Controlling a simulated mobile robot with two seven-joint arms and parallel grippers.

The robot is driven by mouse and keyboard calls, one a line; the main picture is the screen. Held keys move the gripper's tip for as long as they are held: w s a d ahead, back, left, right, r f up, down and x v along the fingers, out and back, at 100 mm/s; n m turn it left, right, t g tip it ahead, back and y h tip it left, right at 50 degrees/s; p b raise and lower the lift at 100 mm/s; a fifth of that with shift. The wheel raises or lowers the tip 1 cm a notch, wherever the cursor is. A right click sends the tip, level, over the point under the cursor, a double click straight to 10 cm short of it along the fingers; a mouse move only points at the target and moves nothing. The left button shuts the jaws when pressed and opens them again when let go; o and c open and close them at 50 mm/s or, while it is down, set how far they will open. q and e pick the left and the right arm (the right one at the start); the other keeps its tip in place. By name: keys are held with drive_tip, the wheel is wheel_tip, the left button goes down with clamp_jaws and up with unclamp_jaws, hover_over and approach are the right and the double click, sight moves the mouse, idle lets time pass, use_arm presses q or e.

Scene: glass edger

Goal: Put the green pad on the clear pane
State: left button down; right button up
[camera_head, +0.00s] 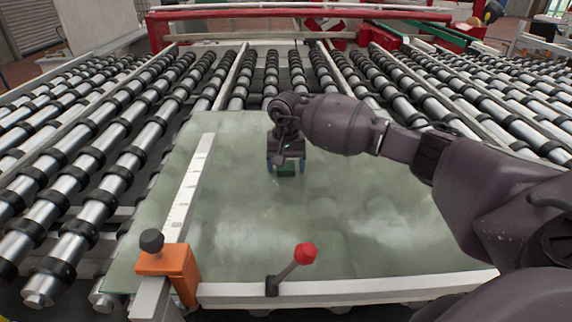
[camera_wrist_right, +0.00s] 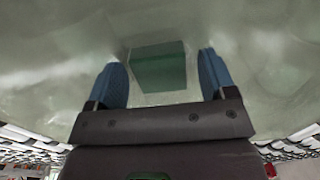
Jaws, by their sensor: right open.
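The clear pane (camera_head: 340,225) is a large greenish glass sheet lying flat over the rollers. The green pad (camera_head: 286,170) is a small dark green block at the middle of the pane, below my right gripper (camera_head: 285,166). In the right wrist view the green pad (camera_wrist_right: 158,68) shows between and just beyond the two blue fingertips of my right gripper (camera_wrist_right: 165,78). The fingers are apart, with a gap on each side of the pad. The pad appears to rest on the pane (camera_wrist_right: 250,50). My left gripper is not in view.
A white ruler bar (camera_head: 190,185) with an orange clamp (camera_head: 168,262) lies along the pane's left side. A red-knobbed lever (camera_head: 305,254) stands at the front rail (camera_head: 390,285). Roller rows (camera_head: 90,125) flank the pane. A red beam (camera_head: 300,14) crosses the back.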

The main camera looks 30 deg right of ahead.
sight(286, 166)
wheel_tip(286, 166, up, 12)
drive_tip(key=shift+r, duration=0.15)
idle(0.5)
idle(0.5)
